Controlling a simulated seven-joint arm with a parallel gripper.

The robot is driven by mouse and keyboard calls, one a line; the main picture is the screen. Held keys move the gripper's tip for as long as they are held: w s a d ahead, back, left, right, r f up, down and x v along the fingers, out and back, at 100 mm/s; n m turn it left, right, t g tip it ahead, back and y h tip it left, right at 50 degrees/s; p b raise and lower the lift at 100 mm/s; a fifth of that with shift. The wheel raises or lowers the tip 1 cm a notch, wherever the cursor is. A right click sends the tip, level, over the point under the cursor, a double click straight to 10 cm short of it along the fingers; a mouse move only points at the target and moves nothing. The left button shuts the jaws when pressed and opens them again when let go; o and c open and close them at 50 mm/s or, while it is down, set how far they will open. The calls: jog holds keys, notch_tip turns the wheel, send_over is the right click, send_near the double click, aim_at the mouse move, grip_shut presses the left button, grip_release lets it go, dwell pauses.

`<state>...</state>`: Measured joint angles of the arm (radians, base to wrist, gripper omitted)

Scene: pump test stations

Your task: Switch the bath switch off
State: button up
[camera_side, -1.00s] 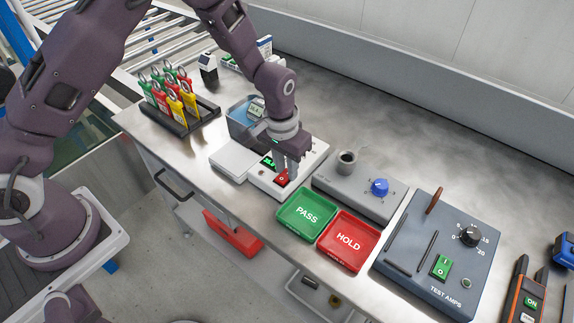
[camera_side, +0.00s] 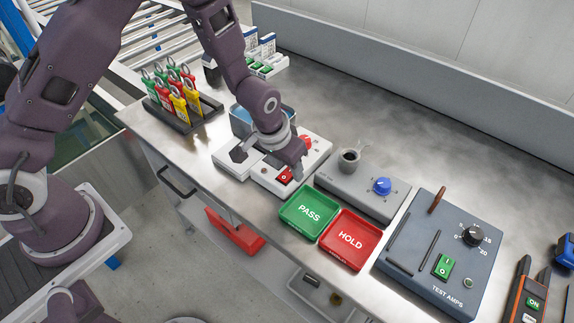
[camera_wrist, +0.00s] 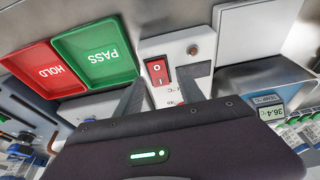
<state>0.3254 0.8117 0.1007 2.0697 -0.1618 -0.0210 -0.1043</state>
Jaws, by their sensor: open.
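The bath switch (camera_side: 285,176) is a small red rocker on the white control unit (camera_side: 266,178) in front of the blue-walled bath (camera_side: 240,121). In the wrist view the red rocker (camera_wrist: 157,72) shows O and I marks in a dark frame. A small dark red lamp (camera_wrist: 193,51) sits beside it. My gripper (camera_wrist: 170,84) is open and empty, with its fingers apart on either side of the switch's lower part. In the side view my gripper (camera_side: 299,167) is tilted close over the unit. Contact with the switch cannot be told. The unit's display is hidden there.
A green PASS tray (camera_side: 309,211) and a red HOLD tray (camera_side: 348,239) lie to the right. A grey unit with a blue knob (camera_side: 382,186) and a TEST AMPS box (camera_side: 430,265) stand beyond. A tag rack (camera_side: 184,112) is at left. A round red knob (camera_side: 306,142) is behind my gripper.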

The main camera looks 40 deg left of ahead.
jog(key=v, duration=0.7)
jog(key=shift+r, duration=0.15)
notch_tip(320, 180, up, 7)
send_over(281, 180)
jog(key=s+a, duration=0.1)
jog(key=s, duration=0.1)
jog(key=s+a+r+t+h, duration=0.1)
jog(key=s+a+r, duration=0.3)
jog(key=s+r, duration=0.45)
jog(key=s+a+r, duration=0.2)
jog(key=s+r, duration=0.1)
jog(key=s, duration=0.3)
jog(key=s+a+r+t+y, duration=0.1)
jog(key=s+r, duration=0.1)
jog(key=s, duration=0.5)
jog(key=shift+a+r, duration=0.35)
